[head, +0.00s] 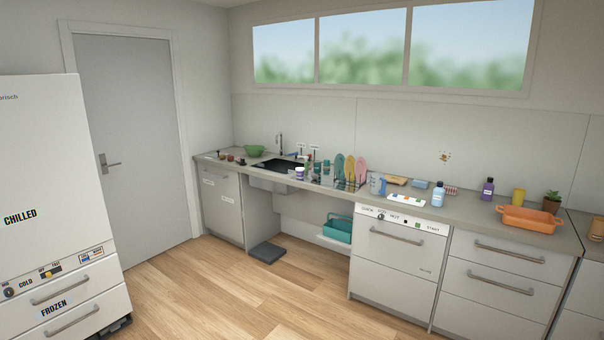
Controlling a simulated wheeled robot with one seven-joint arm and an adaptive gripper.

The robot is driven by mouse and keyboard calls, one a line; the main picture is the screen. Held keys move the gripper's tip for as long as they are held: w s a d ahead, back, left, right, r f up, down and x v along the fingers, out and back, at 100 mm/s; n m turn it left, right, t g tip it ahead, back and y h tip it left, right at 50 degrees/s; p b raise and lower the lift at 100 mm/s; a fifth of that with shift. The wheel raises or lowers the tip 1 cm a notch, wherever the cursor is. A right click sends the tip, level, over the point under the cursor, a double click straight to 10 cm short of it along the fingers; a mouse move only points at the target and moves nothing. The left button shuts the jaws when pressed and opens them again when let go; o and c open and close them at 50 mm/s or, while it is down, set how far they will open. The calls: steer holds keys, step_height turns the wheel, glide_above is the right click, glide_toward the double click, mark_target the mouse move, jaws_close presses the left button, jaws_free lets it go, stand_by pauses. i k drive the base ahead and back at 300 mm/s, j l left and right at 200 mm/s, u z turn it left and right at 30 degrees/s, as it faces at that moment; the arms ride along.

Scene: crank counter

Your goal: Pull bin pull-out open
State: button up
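A grey cabinet front (222,212) stands closed at the left end of the counter, left of the sink. It carries small white labels, too small to read, so I cannot tell for sure that it is the bin pull-out. Its front looks flush with the cabinet body. My gripper is not in view.
A dark flat box or scale (267,253) lies on the floor right of that cabinet. The wooden floor (230,295) in front is clear. A fridge-freezer (45,190) stands at the left. A teal caddy (337,229) sits under the counter. A dishwasher (395,262) stands right.

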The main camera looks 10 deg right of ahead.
mark_target(220, 187)
steer(key=i+j+u, duration=0.3)
steer(key=i, duration=0.8)
steer(key=i+j+u, duration=0.1)
steer(key=i+u, duration=0.25)
steer(key=i, duration=3)
steer(key=i+j+z, duration=0.1)
steer(key=i+z, duration=0.35)
steer(key=i, duration=0.15)
steer(key=i+j+z, duration=0.9)
steer(key=i, duration=0.2)
steer(key=i+j+z, duration=0.45)
steer(key=j, duration=0.2)
steer(key=i+j+z, duration=0.25)
steer(key=j+z, duration=0.15)
steer(key=j, duration=0.4)
